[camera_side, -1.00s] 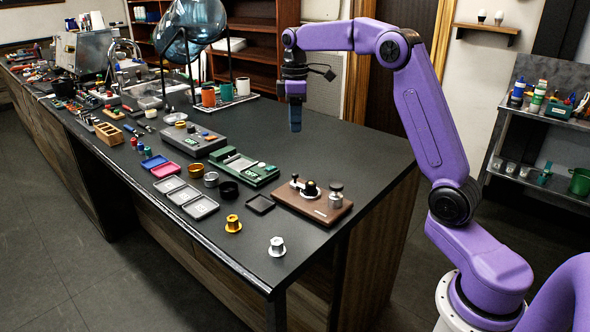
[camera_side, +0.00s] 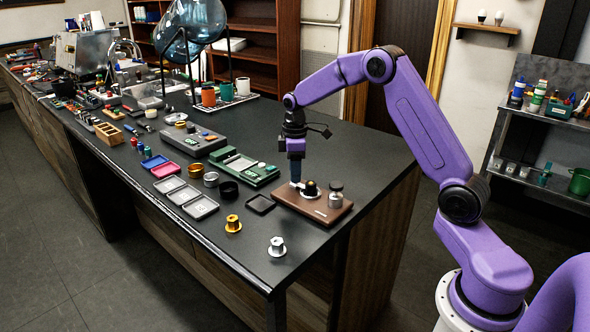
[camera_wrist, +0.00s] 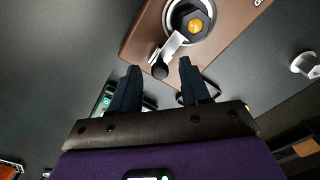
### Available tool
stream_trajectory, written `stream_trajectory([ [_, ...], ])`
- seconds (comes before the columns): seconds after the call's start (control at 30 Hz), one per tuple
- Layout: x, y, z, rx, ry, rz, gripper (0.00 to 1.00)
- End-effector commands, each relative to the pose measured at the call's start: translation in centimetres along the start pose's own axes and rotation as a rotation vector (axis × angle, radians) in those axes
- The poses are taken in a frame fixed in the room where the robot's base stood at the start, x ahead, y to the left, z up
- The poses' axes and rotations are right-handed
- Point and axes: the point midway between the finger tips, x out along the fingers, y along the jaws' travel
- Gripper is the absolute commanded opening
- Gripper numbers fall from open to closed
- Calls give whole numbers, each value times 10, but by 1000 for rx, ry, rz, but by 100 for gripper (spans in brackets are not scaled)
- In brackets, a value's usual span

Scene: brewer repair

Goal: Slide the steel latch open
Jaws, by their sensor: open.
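The steel latch (camera_wrist: 172,46) is a short bright arm on a brown board (camera_side: 318,209), running from a round hub with a dark nut (camera_wrist: 193,22) to a black knob (camera_wrist: 160,71). The dark nut (camera_side: 310,187) also shows in the side view. My gripper (camera_wrist: 157,72) is open, with the black knob between the tips of its two dark fingers in the wrist view. In the side view my gripper (camera_side: 295,183) points down at the board's far left part and hides most of the latch. I cannot tell whether a finger touches the knob.
A steel knob (camera_side: 335,195) stands on the board's right end. The dark bench top behind the board is clear.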

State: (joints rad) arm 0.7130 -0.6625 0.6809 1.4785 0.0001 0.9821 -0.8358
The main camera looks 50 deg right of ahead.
Motion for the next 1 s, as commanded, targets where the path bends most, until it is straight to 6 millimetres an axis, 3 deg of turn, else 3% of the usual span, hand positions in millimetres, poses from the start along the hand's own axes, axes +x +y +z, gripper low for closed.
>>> stream_trajectory([
  [0.27, 2, 0, 0, 0, 0, 0, 46],
  [0.43, 2, 0, 0, 0, 0, 0, 0],
  [1.0, 1, 18, -18, -1, 2, 3, 0],
])
